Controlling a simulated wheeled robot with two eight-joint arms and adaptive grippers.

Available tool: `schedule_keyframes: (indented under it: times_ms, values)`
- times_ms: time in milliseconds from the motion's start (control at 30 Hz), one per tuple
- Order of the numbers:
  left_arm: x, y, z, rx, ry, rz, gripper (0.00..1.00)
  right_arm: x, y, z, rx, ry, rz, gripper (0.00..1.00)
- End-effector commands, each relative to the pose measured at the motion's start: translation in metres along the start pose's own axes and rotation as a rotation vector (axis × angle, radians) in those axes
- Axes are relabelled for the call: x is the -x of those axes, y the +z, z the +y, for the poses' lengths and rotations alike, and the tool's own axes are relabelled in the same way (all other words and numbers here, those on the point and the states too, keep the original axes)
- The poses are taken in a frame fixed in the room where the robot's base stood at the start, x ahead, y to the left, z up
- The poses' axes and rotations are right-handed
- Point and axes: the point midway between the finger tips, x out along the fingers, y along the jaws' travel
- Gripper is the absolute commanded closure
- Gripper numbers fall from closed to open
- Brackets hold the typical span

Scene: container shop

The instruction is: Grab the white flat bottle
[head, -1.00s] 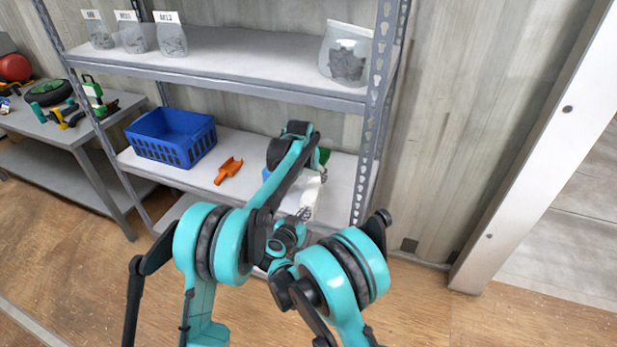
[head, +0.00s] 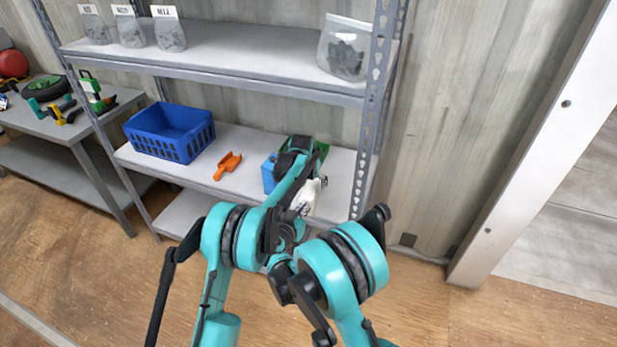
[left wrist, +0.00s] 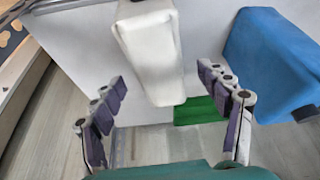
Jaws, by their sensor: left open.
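The white flat bottle (left wrist: 150,50) hangs down from the top of the left wrist view as a pale block with a rounded end. My left gripper (left wrist: 162,80) is open, with one finger on each side of the bottle's lower end. Clear gaps show between the bottle and both fingers. In the head view my left gripper (head: 312,190) is over the right part of the middle shelf. The arm hides much of the bottle there, and its outline is hard to tell from the fingers. I cannot make out my right gripper's fingers.
A blue container (left wrist: 280,65) stands close to the right finger, and a green item (left wrist: 200,110) lies behind. On the middle shelf (head: 240,145) are an orange scoop (head: 228,165) and a blue crate (head: 170,132). The upper shelf (head: 250,62) overhangs; a shelf post (head: 367,140) is at right.

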Motion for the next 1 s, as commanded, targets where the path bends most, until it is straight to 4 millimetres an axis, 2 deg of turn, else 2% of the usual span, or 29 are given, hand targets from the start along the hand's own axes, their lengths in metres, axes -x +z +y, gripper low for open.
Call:
schedule_keyframes:
  times_ms: [100,233,600,667,867,900,1000]
  values:
    - [-0.017,0.000,0.000,0.000,0.000,0.000,0.24,0.000,0.000,0.000,0.000,0.000,0.000,1.00]
    - [-0.027,0.000,0.000,0.000,0.000,0.000,0.24,0.000,0.000,0.000,0.000,0.000,0.000,1.00]
    - [-0.031,0.000,0.000,0.000,0.000,0.000,0.24,0.000,0.000,0.000,0.000,0.000,0.000,1.00]
    - [-0.031,0.000,0.000,0.000,0.000,0.000,0.37,0.000,0.000,0.000,0.000,0.000,0.000,1.00]
    - [-0.031,0.000,0.000,0.000,0.000,0.000,0.90,0.000,0.000,0.000,0.000,0.000,0.000,1.00]
    - [-0.031,0.000,0.000,0.000,0.000,0.000,0.95,0.000,0.000,0.000,0.000,0.000,0.000,1.00]
    - [-0.031,0.000,0.000,0.000,0.000,0.000,0.95,0.001,-0.002,0.000,0.000,0.000,0.000,1.00]
